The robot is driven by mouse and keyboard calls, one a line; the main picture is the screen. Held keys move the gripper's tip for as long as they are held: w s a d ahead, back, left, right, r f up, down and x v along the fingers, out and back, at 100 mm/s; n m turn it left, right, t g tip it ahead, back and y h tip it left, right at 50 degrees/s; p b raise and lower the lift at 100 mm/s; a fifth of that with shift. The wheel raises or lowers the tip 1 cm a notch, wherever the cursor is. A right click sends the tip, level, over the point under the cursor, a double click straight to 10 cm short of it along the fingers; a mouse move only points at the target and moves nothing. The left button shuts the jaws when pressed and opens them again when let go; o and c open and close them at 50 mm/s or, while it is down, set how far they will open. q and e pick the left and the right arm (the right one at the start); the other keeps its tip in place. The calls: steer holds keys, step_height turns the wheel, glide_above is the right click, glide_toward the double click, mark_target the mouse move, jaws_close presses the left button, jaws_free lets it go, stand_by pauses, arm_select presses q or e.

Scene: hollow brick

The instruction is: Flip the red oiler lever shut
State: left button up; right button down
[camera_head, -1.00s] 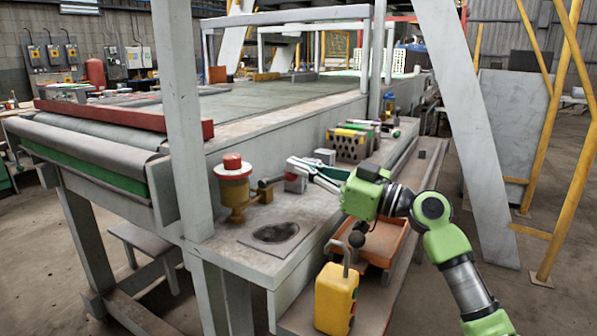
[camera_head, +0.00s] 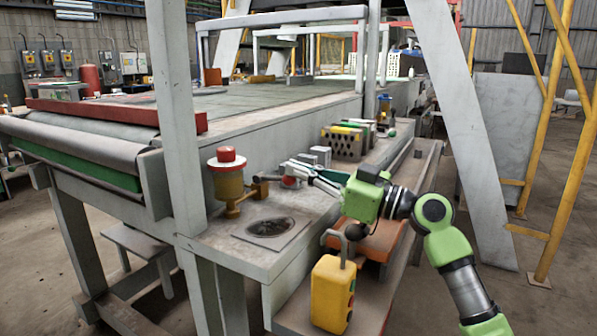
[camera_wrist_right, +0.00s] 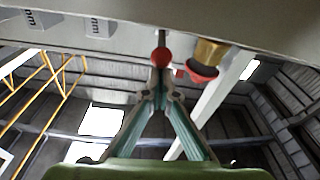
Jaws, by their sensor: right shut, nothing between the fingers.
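The oiler (camera_head: 229,186), an amber-yellow cup with a red cap and brass fittings, stands on the bench corner beside the white post. It also shows inverted in the wrist view (camera_wrist_right: 210,50). A red ball on a thin grey rod (camera_wrist_right: 162,57), seemingly the lever knob, is just beyond my fingertips in the wrist view; I cannot tell whether they touch. A small red part (camera_head: 289,182) shows just below the fingertips in the head view. My right gripper (camera_head: 284,168) is shut and empty, right of the oiler. It also shows in the wrist view (camera_wrist_right: 160,88). My left gripper is not visible.
A dark round opening in a plate (camera_head: 271,229) lies in front of the oiler. A perforated block (camera_head: 343,143) stands behind my gripper. An orange tray (camera_head: 385,243) and a yellow control box (camera_head: 332,293) are below the bench edge. The white post (camera_head: 176,120) is close left.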

steer(key=shift+r, duration=0.1)
stand_by(0.3)
step_height(320, 180, up, 10)
stand_by(0.4)
